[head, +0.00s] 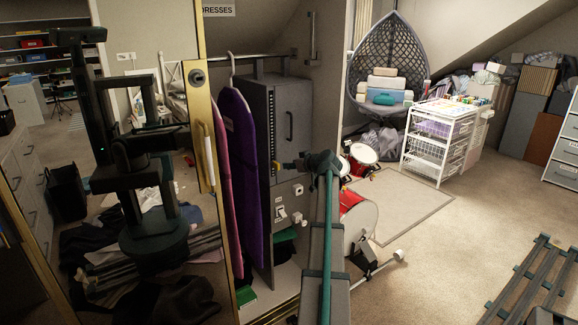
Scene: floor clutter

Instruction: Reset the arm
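My arm rises from the bottom middle of the head view, with a teal stripe along it. At its top, the end of the arm bends left, and my gripper (281,165) shows there as a small dark shape with a yellowish tip. It is in front of the tall grey cabinet (292,105) in the picture; I cannot tell whether they touch. The fingers are too small to tell open from shut, and I see nothing clearly held.
A gold-framed mirrored door (220,190) stands open at left, with a purple garment bag (238,150) beside it. A red drum (352,203) stands right of my arm. A white basket cart (428,150) is further back. Carpet (440,255) at right is clear up to a dark slatted rack (525,285).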

